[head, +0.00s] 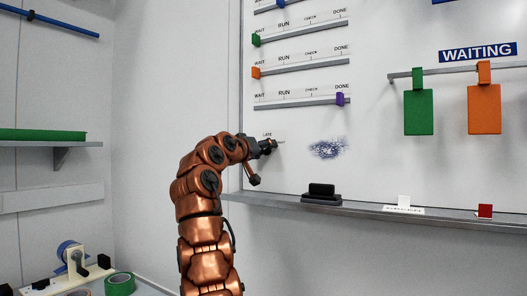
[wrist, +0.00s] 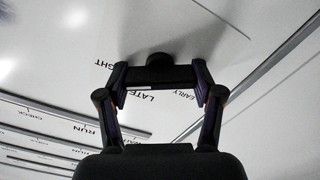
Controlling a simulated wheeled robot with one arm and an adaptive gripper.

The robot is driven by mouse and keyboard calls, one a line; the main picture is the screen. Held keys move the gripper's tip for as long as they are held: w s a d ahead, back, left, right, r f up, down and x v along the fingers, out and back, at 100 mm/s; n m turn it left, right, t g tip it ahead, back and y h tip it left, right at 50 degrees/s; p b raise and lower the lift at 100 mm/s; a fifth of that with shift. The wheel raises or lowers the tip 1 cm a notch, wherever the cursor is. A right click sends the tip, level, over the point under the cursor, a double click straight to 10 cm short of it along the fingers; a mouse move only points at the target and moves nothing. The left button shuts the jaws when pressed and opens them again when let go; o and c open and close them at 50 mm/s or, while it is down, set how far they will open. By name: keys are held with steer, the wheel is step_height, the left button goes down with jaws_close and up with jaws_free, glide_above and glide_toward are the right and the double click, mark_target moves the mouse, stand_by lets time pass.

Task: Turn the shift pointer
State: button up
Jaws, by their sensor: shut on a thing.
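The shift pointer (wrist: 160,75) is a dark bar with a round hub behind it, on the white board in the wrist view. The words LATE, EARLY and a partly cut-off word ending in GHT stand around it. My gripper (wrist: 161,84) has a finger at each end of the bar and is shut on it. In the head view my gripper (head: 266,147) is at the board's lower left, just under a small LATE label. There it hides most of the pointer, and I cannot tell which word the pointer aims at.
Slider rails with green, orange and purple tabs (head: 340,99) run above my gripper. A blue smudge (head: 328,149) marks the board to the right. A black eraser (head: 321,192) stands on the ledge (head: 360,206) below. Green and orange tags (head: 484,109) hang at right.

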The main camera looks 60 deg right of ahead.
steer(key=o, duration=1.1)
steer(key=shift+o, duration=0.2)
steer(key=shift+a, duration=0.1)
steer(key=a, duration=1.2)
steer(key=shift+s, duration=0.2)
